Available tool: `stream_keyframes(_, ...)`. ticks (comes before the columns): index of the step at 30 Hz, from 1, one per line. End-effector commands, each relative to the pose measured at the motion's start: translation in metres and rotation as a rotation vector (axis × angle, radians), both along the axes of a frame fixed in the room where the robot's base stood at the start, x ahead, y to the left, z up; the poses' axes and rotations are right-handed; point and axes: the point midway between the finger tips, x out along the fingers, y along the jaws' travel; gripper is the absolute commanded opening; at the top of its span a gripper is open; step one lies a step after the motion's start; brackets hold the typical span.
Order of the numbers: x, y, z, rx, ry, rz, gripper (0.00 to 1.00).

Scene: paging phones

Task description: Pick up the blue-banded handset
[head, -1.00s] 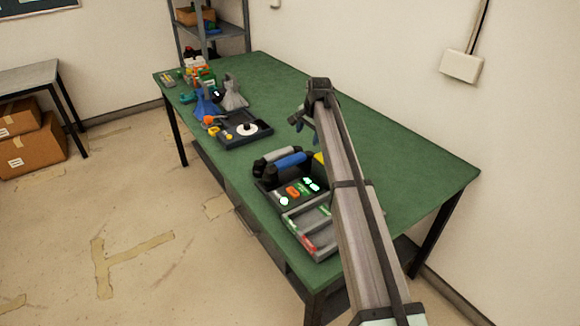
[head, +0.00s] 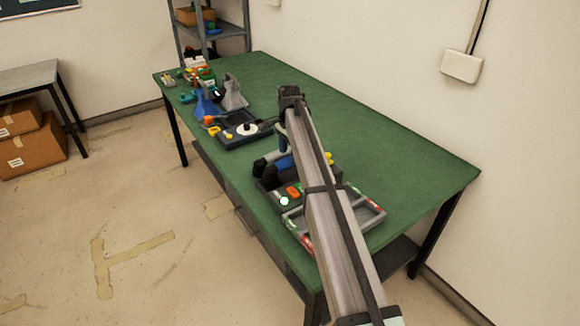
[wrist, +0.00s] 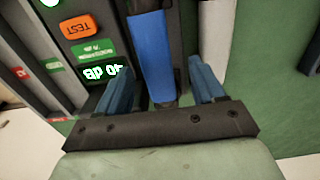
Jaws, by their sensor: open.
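The blue-banded handset (wrist: 152,52) lies in the wrist view with its blue band between the two fingers of my gripper (wrist: 160,66). Its dark body shows beside the band. The fingers are open, one on each side, with a visible gap to the band. I cannot tell how far they reach down. In the head view, only a small part of the handset (head: 284,162) shows; my arm hides most of it. One blue finger stands just above it there.
A dark unit with an orange TEST button (wrist: 79,27) and a lit green display lies left of the handset in the wrist view. A grey tray (head: 371,214) stands in front. A unit with a white disc (head: 246,129) stands farther back. The table's right side (head: 420,170) is clear.

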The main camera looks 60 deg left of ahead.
Motion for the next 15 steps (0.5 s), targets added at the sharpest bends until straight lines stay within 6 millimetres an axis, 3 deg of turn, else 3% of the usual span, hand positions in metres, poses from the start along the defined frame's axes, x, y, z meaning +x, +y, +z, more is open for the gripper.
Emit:
stream_keyframes(11, 0.0, -0.003, -0.027, 0.0, 0.0, 0.0, 0.68)
stream_keyframes(15, 0.0, -0.005, -0.045, 0.0, 0.0, 0.001, 0.68)
